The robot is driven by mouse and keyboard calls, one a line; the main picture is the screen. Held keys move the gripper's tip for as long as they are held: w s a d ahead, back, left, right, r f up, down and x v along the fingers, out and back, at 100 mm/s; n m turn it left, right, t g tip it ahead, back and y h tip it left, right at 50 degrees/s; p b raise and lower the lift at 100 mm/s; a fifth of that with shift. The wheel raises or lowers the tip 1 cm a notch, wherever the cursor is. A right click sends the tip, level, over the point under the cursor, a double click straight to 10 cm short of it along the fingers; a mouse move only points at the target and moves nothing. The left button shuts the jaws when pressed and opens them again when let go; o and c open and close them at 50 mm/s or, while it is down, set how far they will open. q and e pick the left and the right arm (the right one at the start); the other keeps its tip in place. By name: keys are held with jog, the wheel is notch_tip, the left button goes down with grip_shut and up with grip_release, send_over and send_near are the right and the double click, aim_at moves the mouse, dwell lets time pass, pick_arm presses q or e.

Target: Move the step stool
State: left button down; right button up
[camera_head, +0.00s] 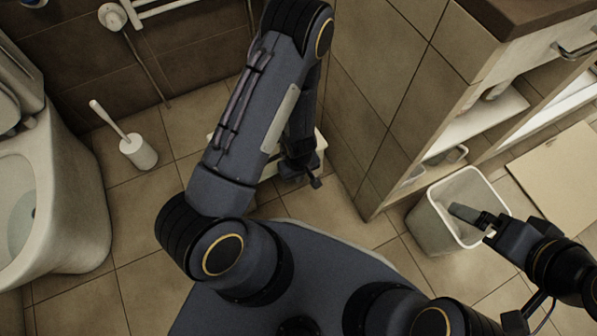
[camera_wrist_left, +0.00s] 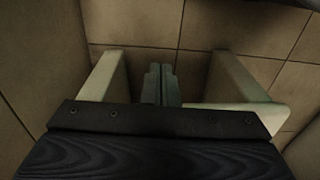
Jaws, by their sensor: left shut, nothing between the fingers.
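The step stool (camera_head: 319,143) is pale and mostly hidden behind my left arm in the head view, close to the tiled partition. In the left wrist view, pale parts of the stool (camera_wrist_left: 238,82) show on both sides of my left gripper (camera_wrist_left: 160,85). The left fingers are together, with nothing held between them, and sit in the gap between those parts. I cannot tell whether they touch the stool. The left gripper also shows at the stool in the head view (camera_head: 314,181). My right gripper (camera_head: 475,215) is over the bin; its finger opening is unclear.
A pale bin (camera_head: 428,222) stands beside the tiled partition (camera_head: 375,100). A toilet (camera_head: 70,185) and a toilet brush in its holder (camera_head: 139,153) are at the left. Open shelves (camera_head: 485,115) are at the right.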

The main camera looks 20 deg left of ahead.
pick_arm(q)
jog(key=w+a, duration=0.1)
jog(key=w+a+f, duration=0.1)
jog(key=a, duration=0.1)
jog(key=shift+w+f+b, duration=0.2)
jog(key=shift+w+b, duration=0.15)
pick_arm(e)
jog(key=shift+f, duration=0.8)
